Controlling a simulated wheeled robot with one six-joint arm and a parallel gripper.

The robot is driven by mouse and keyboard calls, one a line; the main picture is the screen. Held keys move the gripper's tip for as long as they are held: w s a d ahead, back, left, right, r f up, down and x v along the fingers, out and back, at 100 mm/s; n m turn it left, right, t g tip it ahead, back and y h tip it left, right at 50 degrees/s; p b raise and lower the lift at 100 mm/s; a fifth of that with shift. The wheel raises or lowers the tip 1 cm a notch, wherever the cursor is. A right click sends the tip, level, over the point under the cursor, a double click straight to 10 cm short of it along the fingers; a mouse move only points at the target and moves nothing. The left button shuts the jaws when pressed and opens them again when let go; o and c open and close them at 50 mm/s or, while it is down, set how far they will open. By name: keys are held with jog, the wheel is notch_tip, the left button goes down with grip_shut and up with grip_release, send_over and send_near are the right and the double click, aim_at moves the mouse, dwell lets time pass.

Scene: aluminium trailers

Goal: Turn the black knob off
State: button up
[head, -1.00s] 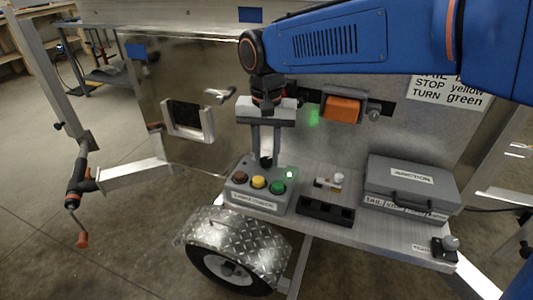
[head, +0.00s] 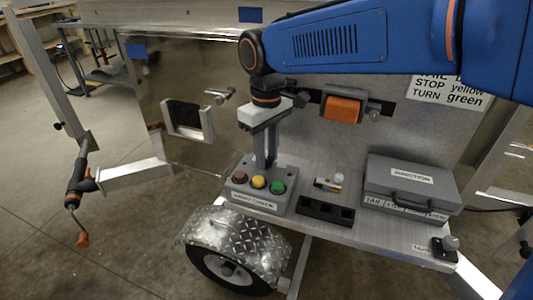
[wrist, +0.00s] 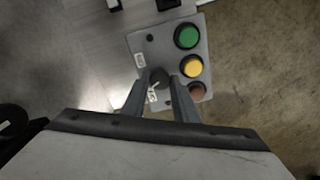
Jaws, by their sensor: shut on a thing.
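The grey control box (head: 247,196) sits on the trailer deck with brown, yellow and green buttons on its top. The black knob (wrist: 158,79) is on the same box in the wrist view, beside the yellow button (wrist: 193,66). My gripper (head: 265,162) points down over the back of the box. In the wrist view my gripper (wrist: 160,92) has one finger on each side of the knob and is shut on it. In the head view the fingers hide the knob. A small dark spot (wrist: 150,38) on the box, near the green button (wrist: 187,36), shows no glow.
A black tray (head: 326,211) and a small block with a light knob (head: 329,182) stand right of the box. A grey case (head: 411,184) is farther right. An orange-faced unit (head: 341,108) hangs on the panel behind. The wheel fender (head: 235,238) is in front.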

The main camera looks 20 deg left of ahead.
jog(key=shift+n, duration=2.3)
jog(key=o, duration=1.1)
jog(key=shift+c, duration=0.2)
jog(key=shift+r, duration=0.15)
notch_tip(320, 180, up, 17)
